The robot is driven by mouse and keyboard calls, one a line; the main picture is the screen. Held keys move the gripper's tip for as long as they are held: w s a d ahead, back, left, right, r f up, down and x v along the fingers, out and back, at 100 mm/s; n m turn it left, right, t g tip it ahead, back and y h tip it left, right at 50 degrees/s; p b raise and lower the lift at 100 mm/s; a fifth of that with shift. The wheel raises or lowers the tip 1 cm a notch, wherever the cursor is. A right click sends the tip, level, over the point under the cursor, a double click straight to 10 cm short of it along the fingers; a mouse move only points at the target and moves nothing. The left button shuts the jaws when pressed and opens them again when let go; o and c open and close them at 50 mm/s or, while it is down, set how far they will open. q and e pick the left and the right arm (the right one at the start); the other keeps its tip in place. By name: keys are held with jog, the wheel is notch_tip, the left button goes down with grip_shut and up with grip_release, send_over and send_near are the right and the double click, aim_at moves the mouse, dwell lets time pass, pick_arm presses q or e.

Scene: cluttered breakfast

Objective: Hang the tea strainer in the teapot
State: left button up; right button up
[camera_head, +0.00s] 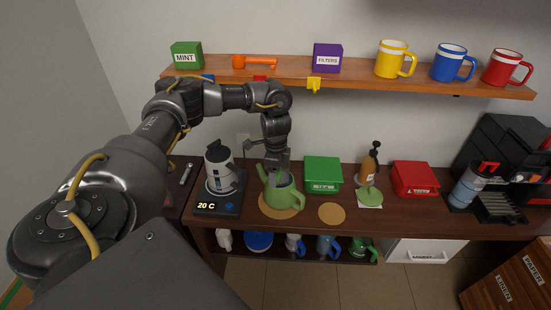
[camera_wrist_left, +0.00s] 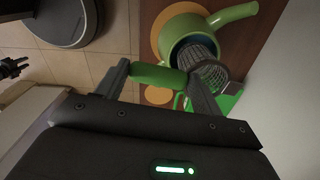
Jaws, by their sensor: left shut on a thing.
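The green teapot (camera_head: 286,202) stands on a round cork mat (camera_head: 266,209), its spout to the far left. It also shows in the left wrist view (camera_wrist_left: 178,31), open at the top. My left gripper (camera_head: 277,167) is low over the teapot. In the left wrist view my left gripper (camera_wrist_left: 160,84) has a green bar between its fingers; I cannot tell whether this is the teapot's handle. The grey mesh tea strainer (camera_wrist_left: 209,74) is by the far finger, overlapping the opening's edge. I cannot tell whether it is inside or above. A dark claw (camera_wrist_left: 13,67) may be my right gripper, too small to judge.
A kettle (camera_head: 219,172) on a base reading 20 C stands left of the teapot. A green box (camera_head: 322,171) is close behind on the right. An empty cork mat (camera_head: 331,214) lies to the right. A shelf (camera_head: 350,82) with mugs and boxes runs above.

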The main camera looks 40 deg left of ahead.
pick_arm(q)
jog(key=shift+f+b, duration=0.35)
jog(key=shift+f, duration=0.5)
jog(key=shift+f+b, duration=1.3)
jog(key=shift+f, duration=1.65)
jog(key=o, duration=1.4)
jog(key=shift+o, duration=0.2)
jog(key=shift+r, duration=0.1)
notch_tip(320, 180, up, 6)
jog(key=p, duration=0.6)
